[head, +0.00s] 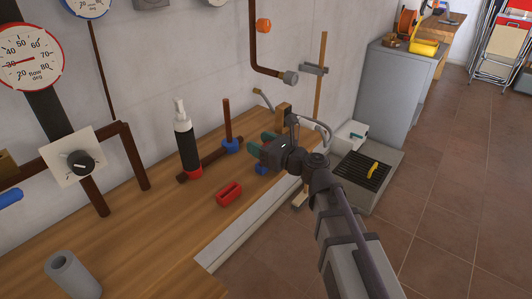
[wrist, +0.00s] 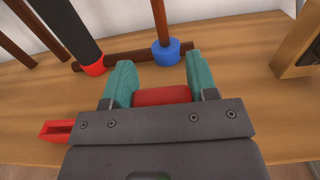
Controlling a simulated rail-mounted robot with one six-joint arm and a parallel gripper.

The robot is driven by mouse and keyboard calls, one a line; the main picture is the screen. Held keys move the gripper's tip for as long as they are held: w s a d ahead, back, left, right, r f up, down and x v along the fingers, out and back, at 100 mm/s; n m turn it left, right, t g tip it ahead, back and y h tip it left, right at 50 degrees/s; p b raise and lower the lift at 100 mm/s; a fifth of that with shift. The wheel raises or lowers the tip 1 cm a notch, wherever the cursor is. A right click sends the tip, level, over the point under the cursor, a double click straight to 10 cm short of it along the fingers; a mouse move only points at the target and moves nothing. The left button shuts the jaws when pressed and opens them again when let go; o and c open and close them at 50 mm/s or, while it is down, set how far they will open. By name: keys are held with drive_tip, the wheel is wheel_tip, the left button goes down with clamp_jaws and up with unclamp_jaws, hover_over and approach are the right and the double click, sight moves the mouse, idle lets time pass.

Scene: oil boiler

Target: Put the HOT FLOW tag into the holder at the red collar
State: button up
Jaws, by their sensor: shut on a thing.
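In the wrist view my gripper (wrist: 158,78) has its green fingers closed on a red piece (wrist: 161,96), apparently the HOT FLOW tag; no lettering shows. In the head view my gripper (head: 260,142) is over the bench, right of the blue collar (head: 230,146), and hides the red piece. The red collar (head: 194,172) is around the pipe at the foot of the black and white upright. A red slotted block (head: 229,194), apparently the holder, lies on the bench in front of the collars. It also shows left of my gripper in the wrist view (wrist: 57,130).
A blue piece (head: 262,170) is partly hidden below my gripper. A wooden block (head: 283,115) stands behind it. A grey cylinder (head: 72,274) stands at the near left. The wooden bench (head: 150,225) is bare between the cylinder and the red block.

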wheel_tip(320, 180, up, 10)
drive_tip(key=p, duration=1)
